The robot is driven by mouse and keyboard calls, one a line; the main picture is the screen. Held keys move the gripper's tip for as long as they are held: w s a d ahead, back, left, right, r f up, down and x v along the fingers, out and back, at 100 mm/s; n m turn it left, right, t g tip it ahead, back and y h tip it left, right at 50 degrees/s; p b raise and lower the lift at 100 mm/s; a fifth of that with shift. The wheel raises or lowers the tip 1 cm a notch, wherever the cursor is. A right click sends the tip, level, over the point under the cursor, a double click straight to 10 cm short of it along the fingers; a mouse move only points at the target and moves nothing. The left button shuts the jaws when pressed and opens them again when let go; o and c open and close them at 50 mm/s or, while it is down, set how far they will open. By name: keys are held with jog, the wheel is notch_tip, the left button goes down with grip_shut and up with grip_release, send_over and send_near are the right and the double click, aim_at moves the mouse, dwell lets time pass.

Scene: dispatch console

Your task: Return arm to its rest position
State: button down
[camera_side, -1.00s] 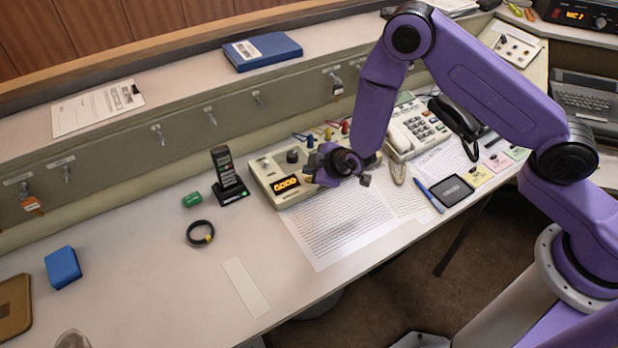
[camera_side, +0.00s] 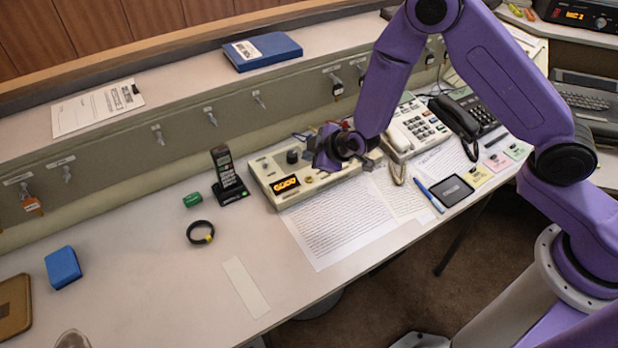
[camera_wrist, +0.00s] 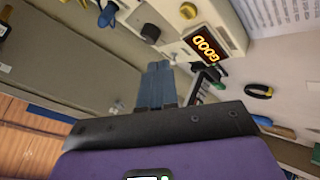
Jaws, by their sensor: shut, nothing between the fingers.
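My gripper (camera_side: 323,158) is over the right half of a beige console box (camera_side: 274,163) with an orange lit display (camera_side: 286,184). In the wrist view, my gripper's two grey-blue fingers (camera_wrist: 158,68) are together with nothing between them. There the display (camera_wrist: 205,44) reads "GOOD" and lies beyond the fingertips to the right. A black knob (camera_wrist: 150,32) is near the fingertips. My gripper looks apart from the box, though the exact height is hard to judge. Part of the box's right side is hidden behind my gripper.
A black handset in a stand (camera_side: 228,178) is just left of the box. A corded phone (camera_side: 412,128) is to the right. Printed sheets (camera_side: 340,220) lie in front. A black ring (camera_side: 200,232) and a blue block (camera_side: 62,267) lie left. The front left desk is mostly clear.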

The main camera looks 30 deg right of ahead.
dwell(0.3)
jog(key=s+r+g+y, duration=0.1)
jog(key=s+r+g, duration=0.2)
jog(key=s+r, duration=0.5)
jog(key=s+r+g+y, duration=0.1)
jog(key=s+r+g, duration=0.25)
jog(key=s, duration=0.75)
jog(key=s+d+r+h, duration=0.1)
jog(key=s+d+r, duration=0.1)
jog(key=s+d, duration=0.3)
jog(key=s+d+r+g+h, duration=0.1)
jog(key=s+d+r, duration=0.1)
jog(key=s+d, duration=0.2)
jog(key=s+d+r+n+g+h, duration=0.1)
jog(key=s+d+r, duration=0.2)
jog(key=s+d, duration=0.2)
jog(key=s, duration=0.3)
jog(key=shift+s+d, duration=0.3)
jog(key=shift+d, duration=0.05)
